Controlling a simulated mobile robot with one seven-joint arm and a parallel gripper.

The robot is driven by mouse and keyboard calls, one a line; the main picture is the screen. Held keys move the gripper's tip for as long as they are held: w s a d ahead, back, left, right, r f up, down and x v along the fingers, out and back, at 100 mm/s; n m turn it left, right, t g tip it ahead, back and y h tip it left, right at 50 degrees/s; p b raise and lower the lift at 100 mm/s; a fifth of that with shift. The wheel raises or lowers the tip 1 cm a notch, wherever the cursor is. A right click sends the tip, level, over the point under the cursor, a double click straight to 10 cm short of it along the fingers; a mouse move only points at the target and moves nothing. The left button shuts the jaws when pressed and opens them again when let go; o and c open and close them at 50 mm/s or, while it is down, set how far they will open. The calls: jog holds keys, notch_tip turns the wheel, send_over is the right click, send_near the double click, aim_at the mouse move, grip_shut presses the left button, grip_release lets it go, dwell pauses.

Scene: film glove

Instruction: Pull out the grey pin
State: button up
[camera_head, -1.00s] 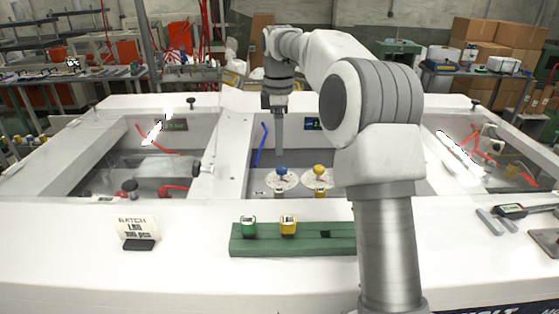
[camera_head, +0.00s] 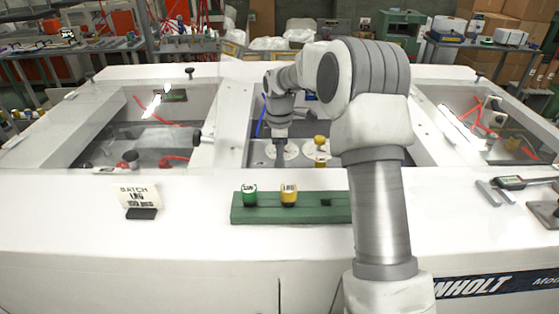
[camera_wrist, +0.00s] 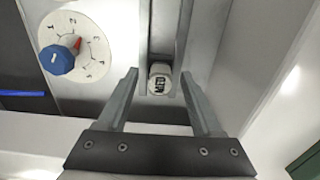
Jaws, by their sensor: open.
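In the wrist view, the grey pin (camera_wrist: 160,82) shows as a pale round end with a dark printed label, in a grey slotted channel. My gripper (camera_wrist: 158,76) is open, with one finger on each side of the pin's end. A gap shows on both sides, and I cannot tell how far apart in depth they are. In the head view, my gripper (camera_head: 280,158) reaches down into the middle bay, and the pin is hidden there.
A blue knob (camera_wrist: 57,60) on a numbered white dial (camera_wrist: 97,45) is left of my gripper. A yellow knob (camera_head: 320,142) stands to the right in the bay. The green rack (camera_head: 238,213) in front holds a green-capped pin (camera_head: 249,194) and a yellow-capped pin (camera_head: 289,194).

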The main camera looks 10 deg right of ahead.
jog(key=shift+f, duration=0.2)
grip_shut()
dwell(0.3)
jog(key=shift+r+p, duration=0.45)
jog(key=shift+r, duration=0.1)
dwell(0.4)
jog(key=shift+r+p, duration=1.45)
jog(key=shift+r, duration=0.45)
jog(key=shift+r+p, duration=1.2)
jog(key=shift+r, duration=0.3)
